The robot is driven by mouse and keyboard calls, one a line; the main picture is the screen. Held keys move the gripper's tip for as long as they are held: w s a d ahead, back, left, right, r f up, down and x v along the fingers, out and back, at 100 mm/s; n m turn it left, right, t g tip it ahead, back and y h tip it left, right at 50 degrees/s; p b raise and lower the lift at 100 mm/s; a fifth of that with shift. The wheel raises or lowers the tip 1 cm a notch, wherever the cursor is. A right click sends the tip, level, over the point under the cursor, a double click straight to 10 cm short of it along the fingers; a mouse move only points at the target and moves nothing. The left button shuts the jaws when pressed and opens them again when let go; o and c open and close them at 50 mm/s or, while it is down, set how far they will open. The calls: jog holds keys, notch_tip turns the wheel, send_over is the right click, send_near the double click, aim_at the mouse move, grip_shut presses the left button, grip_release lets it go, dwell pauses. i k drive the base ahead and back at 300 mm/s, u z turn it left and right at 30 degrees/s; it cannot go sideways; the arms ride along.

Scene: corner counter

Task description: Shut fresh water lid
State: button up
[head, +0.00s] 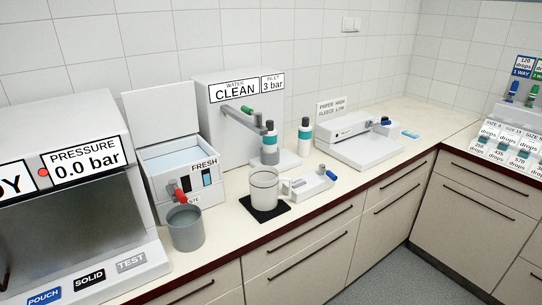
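The fresh water lid (159,108) is a flat white panel standing upright at the back of the white box labelled FRESH (161,175). The lid is open. The box's open top shows pale blue water (176,146) inside. A red tap (181,195) is on the box's front. My gripper is not in view.
A grey cup (186,229) stands in front of the box, below the red tap. The pressure machine (70,160) is close on the left. The CLEAN water unit (215,105) stands just right of the lid, and a clear jug (264,189) sits on a black mat (253,210).

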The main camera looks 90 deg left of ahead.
aim_at(155, 114)
jog(key=u, duration=0.2)
jog(key=i, duration=0.1)
jog(key=u, duration=2.7)
